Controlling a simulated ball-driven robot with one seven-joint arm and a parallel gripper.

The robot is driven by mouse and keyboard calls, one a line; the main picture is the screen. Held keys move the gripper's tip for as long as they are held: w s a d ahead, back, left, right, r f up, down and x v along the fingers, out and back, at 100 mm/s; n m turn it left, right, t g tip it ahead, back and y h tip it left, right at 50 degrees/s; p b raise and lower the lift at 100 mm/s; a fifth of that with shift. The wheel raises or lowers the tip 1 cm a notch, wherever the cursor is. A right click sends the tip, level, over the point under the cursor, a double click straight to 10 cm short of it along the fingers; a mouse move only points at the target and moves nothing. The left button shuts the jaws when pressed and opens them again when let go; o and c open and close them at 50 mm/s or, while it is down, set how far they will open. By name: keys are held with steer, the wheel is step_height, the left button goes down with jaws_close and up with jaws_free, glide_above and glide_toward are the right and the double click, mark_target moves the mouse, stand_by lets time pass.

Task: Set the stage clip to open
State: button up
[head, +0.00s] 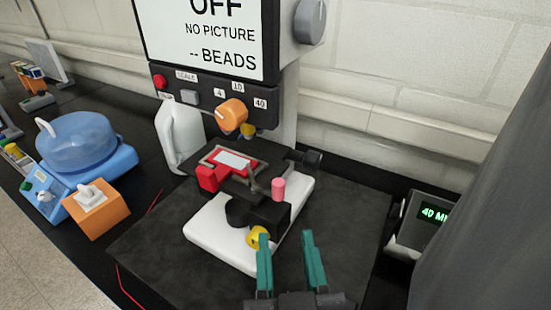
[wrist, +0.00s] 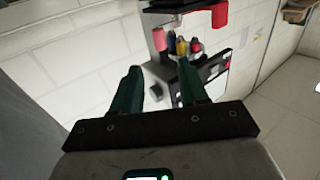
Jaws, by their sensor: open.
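A microscope-like instrument with a white base (head: 215,240) stands on a dark mat. Its black stage (head: 262,158) carries a red-framed pale slide (head: 233,160). A thin dark lever runs over the stage's front edge beside a pink cylindrical knob (head: 278,188); I cannot tell for sure which part is the stage clip or how it is set. My gripper (head: 286,238) has two teal fingers, apart and empty, in front of the base's right side, near a yellow knob (head: 256,236). The wrist view shows the fingers (wrist: 160,78) spread, with red and yellow parts beyond them.
A screen (head: 205,35) above reads OFF, NO PICTURE, BEADS. A green-lit display box (head: 420,220) stands right.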

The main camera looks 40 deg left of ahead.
mark_target(279, 192)
steer(key=p+x, duration=0.2)
steer(key=x, duration=0.9)
steer(key=shift+a+p, duration=0.1)
steer(key=shift+p, duration=0.2)
jaws_close()
